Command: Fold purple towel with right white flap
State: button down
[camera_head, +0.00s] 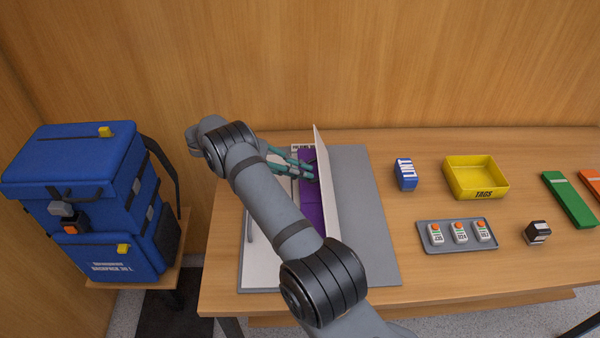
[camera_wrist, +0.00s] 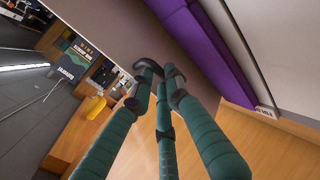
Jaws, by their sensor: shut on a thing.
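The purple towel (camera_head: 311,200) lies flat on the folding board, partly hidden by my arm and the raised flap. It also shows as a purple band in the wrist view (camera_wrist: 205,45). The right white flap (camera_head: 325,180) stands nearly upright along the towel's right side. In the wrist view its panel (camera_wrist: 120,30) is shaded grey. My gripper (camera_head: 312,175) reaches in from the left, over the towel, with green fingers shut on the flap near its free edge; the fingertips show in the wrist view (camera_wrist: 160,75). The left white flap (camera_head: 262,262) lies flat.
The grey board base (camera_head: 365,220) rests on the wooden table. Right of it are a blue box (camera_head: 405,174), a yellow tags tray (camera_head: 476,195), a grey tray (camera_head: 430,242) with three small items, a dark block (camera_head: 537,232) and a green strip (camera_head: 570,199). A blue backpack (camera_head: 95,200) stands left.

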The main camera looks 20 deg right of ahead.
jog(key=shift+s+d+f+g, duration=0.15)
jog(key=shift+s+f+g, duration=0.15)
jog(key=shift+s+f, duration=0.35)
jog(key=c, duration=2.1)
grip_release()
jog(key=shift+w+f, duration=0.1)
jog(key=shift+w, duration=0.05)
jog(key=shift+o, duration=1.3)
jog(key=shift+w+d+f, duration=0.15)
jog(key=shift+w, duration=0.05)
jog(key=shift+o, duration=0.9)
jog(key=shift+a, duration=0.3)
jog(key=w+d+r+v, duration=0.1)
jog(key=v, duration=0.6)
